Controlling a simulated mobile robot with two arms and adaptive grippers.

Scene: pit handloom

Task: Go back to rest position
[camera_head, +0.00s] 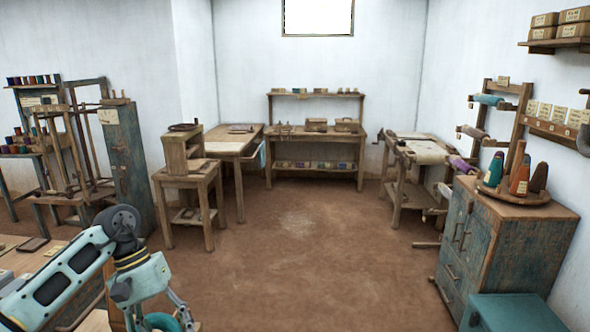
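My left arm comes in from the lower left, bent at a dark joint, with its gripper (158,300) pointing down at the bottom edge of the picture. Its two fingers spread apart around the wrist end, but their tips are cut off by the frame. A teal ring-shaped thing (163,322) shows just below and between the fingers. I cannot tell whether it is held or lies beneath. My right arm and gripper are not in view.
A wooden bench (28,262) lies beside my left arm. A blue-grey drawer cabinet (510,245) with thread cones stands at right, a teal box (515,315) in front of it. Wooden tables (318,135) line the back wall. The brown floor (300,260) is clear in the middle.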

